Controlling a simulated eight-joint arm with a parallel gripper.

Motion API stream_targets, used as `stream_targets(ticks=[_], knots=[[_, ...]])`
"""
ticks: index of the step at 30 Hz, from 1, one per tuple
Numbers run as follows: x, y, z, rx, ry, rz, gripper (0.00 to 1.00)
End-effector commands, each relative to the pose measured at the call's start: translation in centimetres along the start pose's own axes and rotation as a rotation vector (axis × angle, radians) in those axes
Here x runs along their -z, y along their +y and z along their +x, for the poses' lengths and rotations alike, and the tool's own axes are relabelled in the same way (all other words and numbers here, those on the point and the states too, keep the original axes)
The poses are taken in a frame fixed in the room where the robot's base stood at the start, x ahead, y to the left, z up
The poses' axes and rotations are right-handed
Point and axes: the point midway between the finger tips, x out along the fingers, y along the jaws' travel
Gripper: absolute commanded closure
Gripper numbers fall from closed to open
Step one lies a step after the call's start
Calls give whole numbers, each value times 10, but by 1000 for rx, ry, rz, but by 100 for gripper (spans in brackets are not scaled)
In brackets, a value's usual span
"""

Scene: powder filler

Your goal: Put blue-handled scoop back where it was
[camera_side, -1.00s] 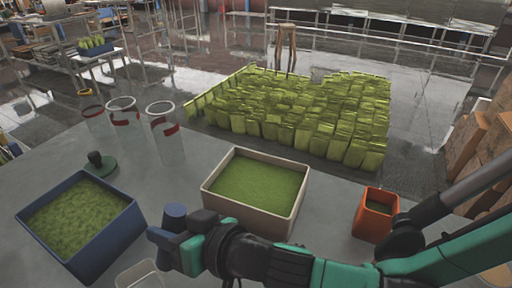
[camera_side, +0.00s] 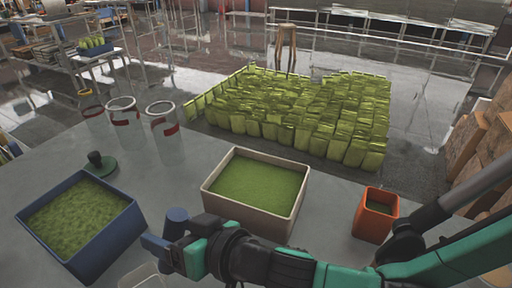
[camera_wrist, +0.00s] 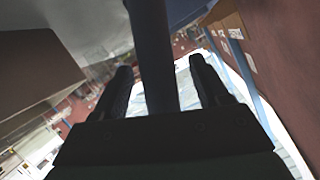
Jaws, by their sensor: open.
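My gripper (camera_side: 168,240) is at the lower middle of the side view, in front of the beige bin and right of the blue bin. A blue upright cylinder (camera_side: 177,221), which looks like the scoop's handle, stands at its jaws. In the wrist view a dark bar (camera_wrist: 152,55), likely the same handle, runs between the two spread fingers of my gripper (camera_wrist: 162,85), with gaps on both sides. The jaws are open around it. The scoop's bowl is not clearly visible; a faint clear-walled shape (camera_side: 143,276) shows at the bottom edge of the side view.
A blue bin (camera_side: 128,232) and a beige bin (camera_side: 248,218) hold green powder. An orange container (camera_side: 371,222) stands right, near my arm. A green-based dark knob (camera_side: 99,163) and clear tubes (camera_side: 167,140) stand at the back. The grey table (camera_side: 160,185) is bare between the bins.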

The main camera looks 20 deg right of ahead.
Motion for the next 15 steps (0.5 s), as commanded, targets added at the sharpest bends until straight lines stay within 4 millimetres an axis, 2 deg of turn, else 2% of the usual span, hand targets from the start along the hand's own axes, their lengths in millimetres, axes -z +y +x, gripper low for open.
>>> stream_targets(ticks=[15], knots=[[0, 0, -92, 2, -1, -1, 33]])
